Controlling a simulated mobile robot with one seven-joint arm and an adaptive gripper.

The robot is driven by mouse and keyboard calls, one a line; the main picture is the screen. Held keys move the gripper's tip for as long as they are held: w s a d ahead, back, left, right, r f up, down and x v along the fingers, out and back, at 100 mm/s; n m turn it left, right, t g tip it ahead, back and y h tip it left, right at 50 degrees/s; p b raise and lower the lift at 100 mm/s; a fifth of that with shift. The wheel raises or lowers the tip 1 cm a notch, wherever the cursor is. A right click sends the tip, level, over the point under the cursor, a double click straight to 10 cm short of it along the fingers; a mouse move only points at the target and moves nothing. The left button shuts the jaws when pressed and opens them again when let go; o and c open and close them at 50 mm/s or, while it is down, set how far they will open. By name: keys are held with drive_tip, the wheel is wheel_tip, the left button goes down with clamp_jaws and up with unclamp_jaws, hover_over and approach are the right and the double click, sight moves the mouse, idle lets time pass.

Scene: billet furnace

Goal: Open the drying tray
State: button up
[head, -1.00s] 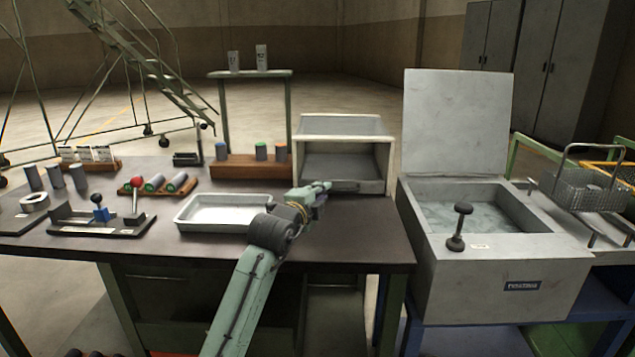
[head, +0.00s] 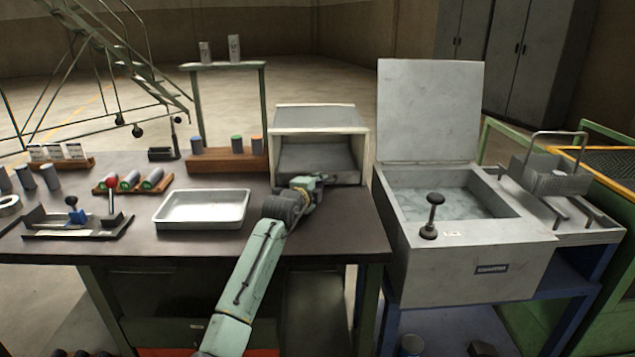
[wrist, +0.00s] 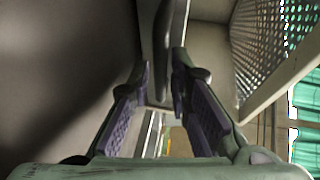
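I cannot tell for sure which thing is the drying tray. A shallow white metal tray (head: 202,210) lies on the dark workbench. A yellow-rimmed tray with a dark mesh bed (head: 600,172) shows at the far right, partly cut off. My gripper (head: 318,181) is over the bench's back right part, in front of a grey open-fronted box (head: 320,118). In the wrist view my gripper (wrist: 162,85) has its two padded fingers apart. A dark narrow piece (wrist: 162,40) stands near the fingertips; contact is unclear. A perforated panel (wrist: 258,40) is at the upper right.
A grey tank (head: 470,270) with a raised lid (head: 430,110) and a black knob (head: 433,205) stands right of the bench. Fixtures, racks and cylinders crowd the bench's left side. The bench's front right is clear.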

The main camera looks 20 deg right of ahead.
drive_tip(key=shift+c, duration=0.3)
clamp_jaws()
idle(0.5)
